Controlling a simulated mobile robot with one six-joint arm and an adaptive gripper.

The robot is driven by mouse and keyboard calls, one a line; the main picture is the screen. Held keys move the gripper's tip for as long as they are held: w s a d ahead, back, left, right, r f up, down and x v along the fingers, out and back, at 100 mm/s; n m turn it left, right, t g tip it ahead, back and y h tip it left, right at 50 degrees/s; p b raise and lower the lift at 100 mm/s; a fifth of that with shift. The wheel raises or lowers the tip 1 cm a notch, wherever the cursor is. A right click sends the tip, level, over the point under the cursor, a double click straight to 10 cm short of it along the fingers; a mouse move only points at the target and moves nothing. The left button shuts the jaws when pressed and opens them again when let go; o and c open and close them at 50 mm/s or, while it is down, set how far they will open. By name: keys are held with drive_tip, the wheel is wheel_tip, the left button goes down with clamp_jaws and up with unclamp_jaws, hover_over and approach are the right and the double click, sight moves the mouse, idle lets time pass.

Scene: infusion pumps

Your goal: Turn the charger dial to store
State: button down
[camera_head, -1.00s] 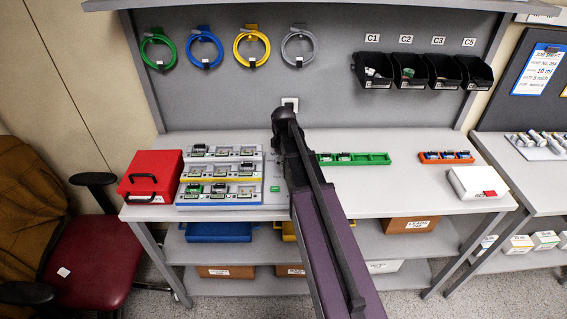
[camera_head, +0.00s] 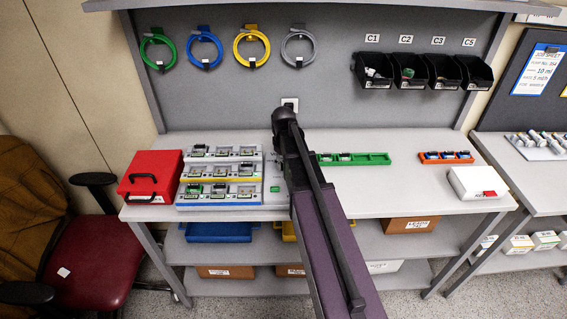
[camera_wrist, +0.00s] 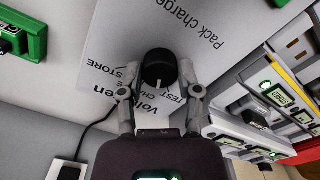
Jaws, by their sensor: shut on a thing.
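The charger (camera_wrist: 206,38) fills the middle of the wrist view as a pale panel lettered "Pack charger". Its round black dial (camera_wrist: 160,66) carries a white pointer mark on its lower edge in that view. The word STORE is printed left of the dial, and TEST is at its lower right. Other lettering is partly covered by my gripper (camera_wrist: 158,70). My gripper's two fingers stand on either side of the dial, shut on it. In the head view my arm hides the gripper and the dial; part of the charger (camera_head: 274,172) shows left of the arm.
A tiered rack (camera_head: 220,177) of small modules stands left of the charger, with a red case (camera_head: 150,176) beyond it. A green rail (camera_head: 372,159) lies right of my arm. In the wrist view a black cable runs to a socket (camera_wrist: 66,172) at lower left.

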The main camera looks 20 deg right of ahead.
drive_tip(key=m, duration=1.4)
drive_tip(key=shift+a, duration=0.1)
idle(0.4)
drive_tip(key=shift+c, duration=1.5)
unclamp_jaws()
drive_tip(key=shift+n, duration=0.4)
